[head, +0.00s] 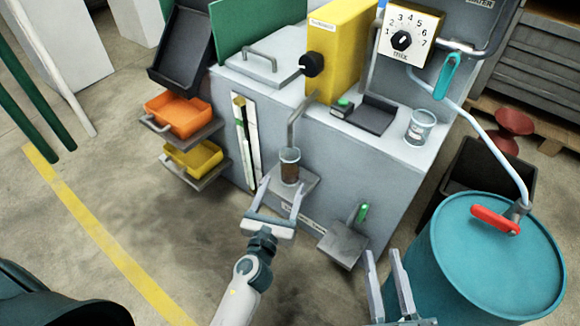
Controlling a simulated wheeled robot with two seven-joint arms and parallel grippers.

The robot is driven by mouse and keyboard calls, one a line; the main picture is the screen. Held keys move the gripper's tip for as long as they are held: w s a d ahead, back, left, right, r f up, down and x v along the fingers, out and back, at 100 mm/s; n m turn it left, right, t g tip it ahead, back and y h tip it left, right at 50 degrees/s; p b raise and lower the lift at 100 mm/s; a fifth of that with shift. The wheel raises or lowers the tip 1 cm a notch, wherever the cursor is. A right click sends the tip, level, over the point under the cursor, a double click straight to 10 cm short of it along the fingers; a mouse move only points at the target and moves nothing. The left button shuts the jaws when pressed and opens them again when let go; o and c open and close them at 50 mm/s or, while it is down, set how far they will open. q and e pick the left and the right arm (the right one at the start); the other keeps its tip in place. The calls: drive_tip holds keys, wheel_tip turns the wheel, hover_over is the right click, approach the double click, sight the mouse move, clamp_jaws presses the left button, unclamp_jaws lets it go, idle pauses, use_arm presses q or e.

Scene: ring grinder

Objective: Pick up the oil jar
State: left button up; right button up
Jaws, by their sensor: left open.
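A small clear jar of brown oil (290,170) stands upright on a small grey shelf (308,186) on the front of the grey machine, under a bent grey spout (301,121). My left gripper (282,187) is open, its two fingers pointing at the jar from the front. The fingertips are close to the jar's lower part, one on each side in the picture; I cannot tell whether they reach around it. My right gripper (384,256) is at the bottom right, its fingers apart, with nothing visible between them.
A teal drum (490,265) with a red-handled tap (496,219) stands at right. A metal plate with a green-handled tool (345,243) juts out right of the jar. Orange (181,116) and yellow (193,156) bins are at left.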

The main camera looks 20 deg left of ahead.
sight(288, 167)
use_arm(q)
drive_tip(key=w, duration=0.5)
drive_tip(key=shift+w+a, duration=0.15)
drive_tip(key=shift+w, duration=0.05)
use_arm(e)
drive_tip(key=shift+w+f+g, duration=0.1)
drive_tip(key=shift+f+g, duration=0.2)
drive_tip(key=shift+f, duration=0.15)
use_arm(q)
drive_tip(key=shift+w, duration=0.15)
drive_tip(key=shift+w+a+r, duration=0.1)
drive_tip(key=shift+w, duration=0.15)
drive_tip(key=w, duration=0.4)
drive_tip(key=shift+a+r, duration=0.1)
drive_tip(key=shift+a, duration=0.15)
drive_tip(key=shift+w, duration=0.2)
use_arm(e)
drive_tip(key=shift+r, duration=0.15)
use_arm(q)
drive_tip(key=shift+c, duration=0.2)
drive_tip(key=c, duration=1.3)
